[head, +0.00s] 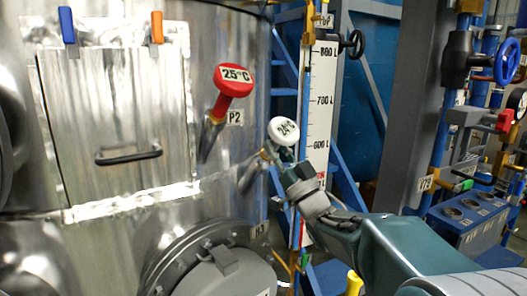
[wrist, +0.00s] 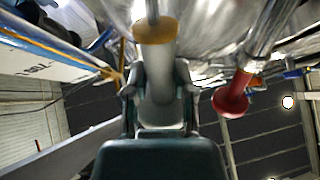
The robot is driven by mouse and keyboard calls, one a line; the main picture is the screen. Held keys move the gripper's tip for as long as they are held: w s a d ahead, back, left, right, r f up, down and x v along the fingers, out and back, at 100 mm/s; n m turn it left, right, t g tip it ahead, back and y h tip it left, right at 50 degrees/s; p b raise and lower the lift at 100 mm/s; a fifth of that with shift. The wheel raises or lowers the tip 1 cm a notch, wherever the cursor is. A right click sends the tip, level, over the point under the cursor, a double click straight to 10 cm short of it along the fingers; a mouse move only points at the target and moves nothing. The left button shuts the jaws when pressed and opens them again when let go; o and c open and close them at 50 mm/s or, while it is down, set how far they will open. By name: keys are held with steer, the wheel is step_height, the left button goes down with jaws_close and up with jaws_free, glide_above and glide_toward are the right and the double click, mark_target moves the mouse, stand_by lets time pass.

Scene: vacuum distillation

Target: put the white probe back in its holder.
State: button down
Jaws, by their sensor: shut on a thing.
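The white probe (head: 284,131) has a round white head marked 24°C, and its head is at my gripper (head: 281,156). In the wrist view my gripper (wrist: 159,90) has its two fingers closed on either side of the probe's pale body (wrist: 160,75). A tan-orange ring (wrist: 156,31) sits just beyond the fingers, with a thin metal rod past it. The holder, a short slanted metal tube (head: 248,177) on the tank wall, lies just left of and below the probe head. How far the probe sits in the tube cannot be told.
A red probe (head: 233,81) marked 25°C stands in its own tube labelled P2, close by on the left; it also shows in the wrist view (wrist: 231,100). A level scale (head: 320,105) stands behind my gripper. A round hatch (head: 225,272) bulges out below.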

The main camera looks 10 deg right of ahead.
mark_target(293, 138)
steer(key=shift+s+d+r, duration=0.25)
steer(key=shift+s+r, duration=0.3)
steer(key=shift+r, duration=0.2)
steer(key=shift+s+d+r, duration=0.25)
steer(key=shift+s+r, duration=0.25)
steer(key=shift+r, duration=0.15)
steer(key=shift+s+d+r, duration=0.25)
steer(key=shift+s+r, duration=0.2)
steer(key=shift+r, duration=0.15)
steer(key=shift+s+d+r, duration=0.25)
steer(key=shift+s+r, duration=0.25)
steer(key=shift+r, duration=0.15)
steer(key=s+d+f, duration=0.1)
steer(key=s+d, duration=0.2)
steer(key=s, duration=0.2)
steer(key=shift+s+f, duration=0.25)
steer(key=shift+s, duration=0.15)
stand_by(1.2)
stand_by(0.3)
